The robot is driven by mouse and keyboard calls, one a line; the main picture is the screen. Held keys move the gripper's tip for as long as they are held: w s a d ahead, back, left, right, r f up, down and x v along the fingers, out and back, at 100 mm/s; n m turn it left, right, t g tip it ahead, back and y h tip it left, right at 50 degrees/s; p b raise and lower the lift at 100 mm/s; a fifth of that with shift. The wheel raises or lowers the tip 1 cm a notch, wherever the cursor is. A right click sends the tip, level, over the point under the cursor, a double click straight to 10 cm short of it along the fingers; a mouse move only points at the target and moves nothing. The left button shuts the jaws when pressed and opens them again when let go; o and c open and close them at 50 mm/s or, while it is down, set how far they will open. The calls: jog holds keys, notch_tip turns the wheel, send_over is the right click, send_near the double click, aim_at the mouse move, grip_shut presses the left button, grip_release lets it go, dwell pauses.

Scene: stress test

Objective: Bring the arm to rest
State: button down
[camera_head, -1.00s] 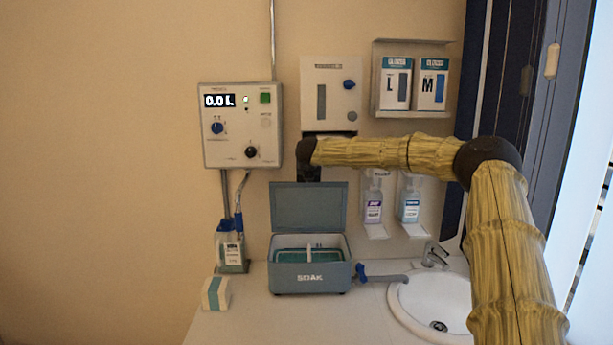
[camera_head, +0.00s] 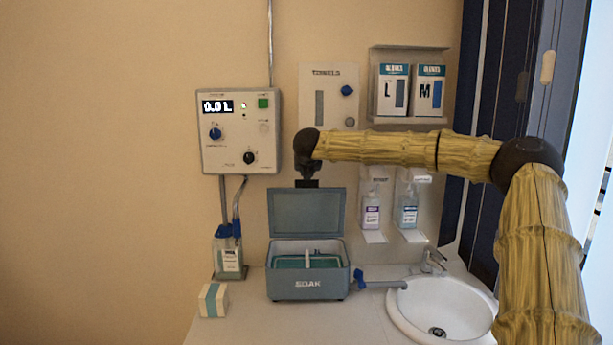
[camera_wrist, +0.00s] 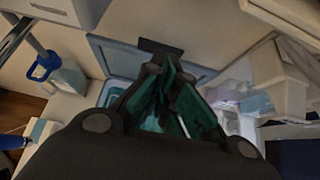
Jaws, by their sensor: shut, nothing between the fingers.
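My arm (camera_head: 400,148) reaches in from the right of the head view, with its elbow high above the sink. It runs left to a dark wrist, from which my gripper (camera_head: 308,184) hangs just above the raised lid of the SOAK box, as seen from the head. Most of the gripper's detail is too small and dark there. In the wrist view my gripper (camera_wrist: 163,62) is shut, with dark linkages and teal surfaces around the fingers. I see nothing held between the fingertips.
The open blue-grey SOAK box (camera_head: 308,286) stands on the counter (camera_head: 350,325), beside the sink (camera_head: 440,310). A bottle (camera_head: 229,258) and small carton (camera_head: 213,300) are at left. A control panel (camera_head: 239,132), towel dispenser (camera_head: 330,95), glove boxes (camera_head: 410,90) and pump bottles (camera_head: 371,210) line the wall.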

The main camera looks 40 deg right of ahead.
jog(key=shift+v, duration=0.75)
